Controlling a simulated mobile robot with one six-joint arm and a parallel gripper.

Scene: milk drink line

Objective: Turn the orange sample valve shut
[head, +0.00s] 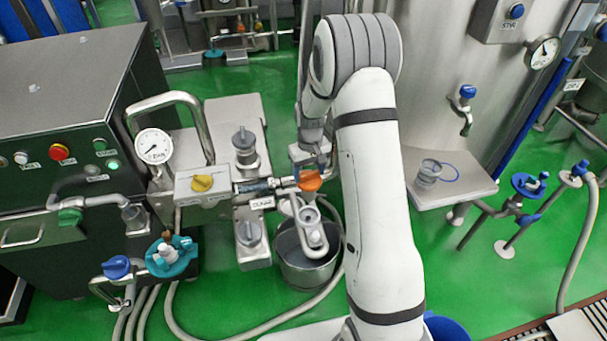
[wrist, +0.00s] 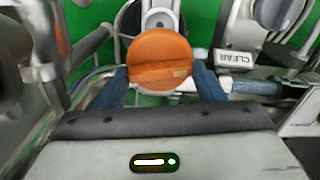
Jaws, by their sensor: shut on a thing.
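The orange sample valve (head: 310,181) sits on a short pipe above a steel bucket (head: 283,262) in the head view. In the wrist view the valve's round orange knob (wrist: 158,52) fills the top middle, with a raised grip bar running roughly left to right. My gripper (wrist: 160,80) has its two blue-grey fingers on either side of the knob and is shut on it. In the head view my gripper (head: 308,160) reaches down behind the knob, and its fingers are partly hidden.
A steel cabinet (head: 70,100) is further left. A small steel table (head: 437,185) with a clear cup (head: 428,172) is at right. Hoses cross the green floor.

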